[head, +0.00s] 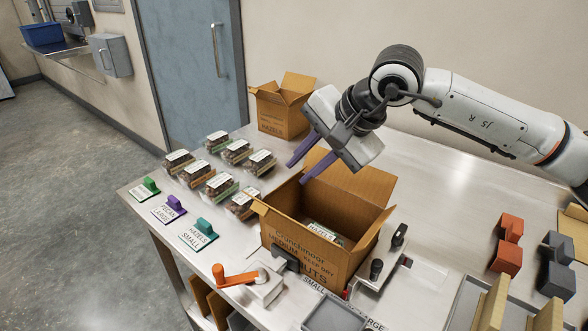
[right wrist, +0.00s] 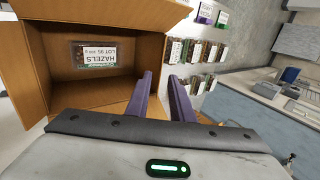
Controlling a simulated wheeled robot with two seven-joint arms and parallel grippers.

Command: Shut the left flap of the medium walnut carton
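The brown medium carton (head: 305,255) stands open on the steel table; its front print ends in "NUTS", and the rest is partly covered. Its left flap (head: 272,222) sticks outward on the left side. Inside lies a clear tray labelled "HAZELS" (right wrist: 94,54). My right gripper (head: 298,171), with purple fingers, is open and empty above the carton's back-left corner. In the right wrist view its fingers (right wrist: 162,90) are apart beside the carton wall. My left gripper is out of view.
Several filled clamshells (head: 219,183) stand left of the carton. A second open carton (head: 282,112) is behind. An orange-handled device (head: 235,279) and a dark clamp (head: 286,259) are at the carton's front. Orange (head: 508,243) and grey blocks lie right.

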